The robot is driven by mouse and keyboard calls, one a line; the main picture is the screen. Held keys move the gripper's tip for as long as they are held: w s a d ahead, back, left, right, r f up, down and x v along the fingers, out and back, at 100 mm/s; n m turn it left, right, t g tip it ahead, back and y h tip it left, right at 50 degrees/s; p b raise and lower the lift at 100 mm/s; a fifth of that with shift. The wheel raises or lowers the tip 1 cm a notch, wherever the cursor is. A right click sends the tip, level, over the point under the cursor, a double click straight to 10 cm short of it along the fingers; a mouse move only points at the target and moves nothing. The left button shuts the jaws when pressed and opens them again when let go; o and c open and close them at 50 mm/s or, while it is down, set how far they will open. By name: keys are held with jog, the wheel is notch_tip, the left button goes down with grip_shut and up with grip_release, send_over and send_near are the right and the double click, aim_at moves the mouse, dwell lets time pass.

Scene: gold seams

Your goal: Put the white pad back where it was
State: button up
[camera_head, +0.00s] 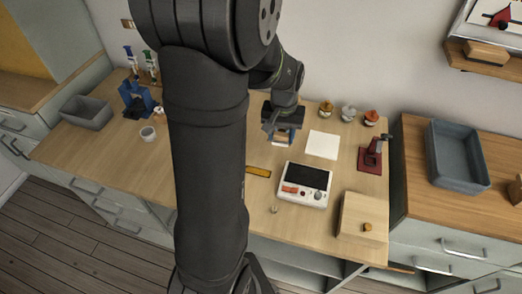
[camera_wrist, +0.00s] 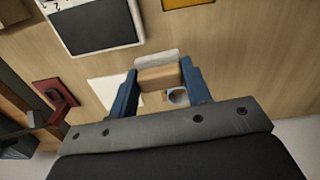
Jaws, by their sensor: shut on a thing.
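My gripper (camera_wrist: 158,68) has its blue fingers shut on a tan block with a pale whitish strip (camera_wrist: 157,56) along one edge. I cannot tell whether this strip is the white pad. In the head view, my gripper (camera_head: 283,126) is left of a flat white square (camera_head: 322,145) on the table, with the held block (camera_head: 283,141) under it. I cannot tell whether the block touches the table. The white square also shows in the wrist view (camera_wrist: 104,91), partly hidden behind a finger.
A white device with a dark screen (camera_head: 307,178) and a yellow strip (camera_head: 258,172) lie in front. A red stand (camera_head: 370,158) is at right, a wooden box (camera_head: 361,215) front right. Several small jars (camera_head: 348,114) line the back. A round-rimmed thing (camera_wrist: 178,96) shows beside the block.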

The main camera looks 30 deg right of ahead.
jog(key=s+d, duration=0.1)
jog(key=s, duration=0.2)
send_over(261, 151)
jog(key=shift+m, duration=0.4)
notch_tip(261, 151, down, 7)
jog(key=shift+w+r, duration=0.1)
jog(key=shift+r, duration=0.1)
jog(key=shift+f, duration=1.95)
jog(key=shift+f, duration=0.1)
jog(key=o, duration=1)
jog(key=shift+c, duration=0.2)
notch_tip(261, 151, up, 12)
